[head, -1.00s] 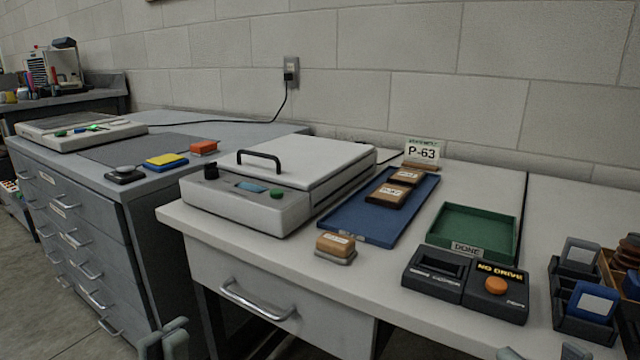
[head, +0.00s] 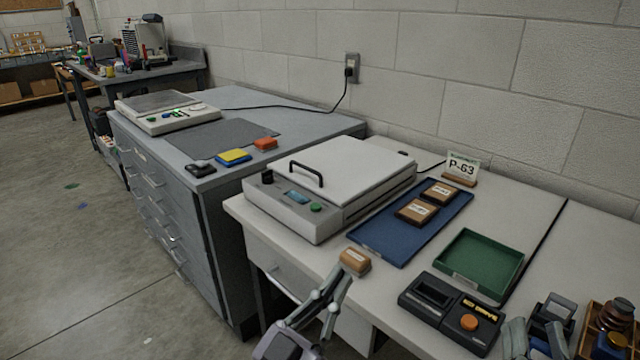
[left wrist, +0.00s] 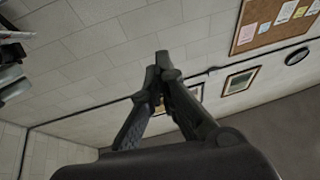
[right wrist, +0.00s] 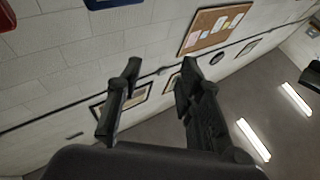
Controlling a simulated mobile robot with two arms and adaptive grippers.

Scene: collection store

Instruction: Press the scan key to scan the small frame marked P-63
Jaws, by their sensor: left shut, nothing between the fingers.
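The flatbed scanner (head: 345,170) stands on the white desk with its lid down. Its front panel has a green key (head: 316,207), a small display (head: 297,196) and a black knob (head: 267,177). A card reading P-63 (head: 461,168) stands behind the blue tray (head: 385,245). Two small brown frames lie in that tray, a nearer one (head: 416,210) and a farther one (head: 439,192); their labels are too small to read. My left gripper (head: 336,286) is shut and empty at the desk's front edge, below the scanner. My right gripper (right wrist: 160,70) is open and empty, low at the right.
A wooden block (head: 355,261) sits by the front edge, close behind my left fingertips. A green tray (head: 482,262) and a black drive box (head: 450,312) stand to the right. A grey cabinet (head: 225,185) adjoins at left, carrying another scanner (head: 165,112).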

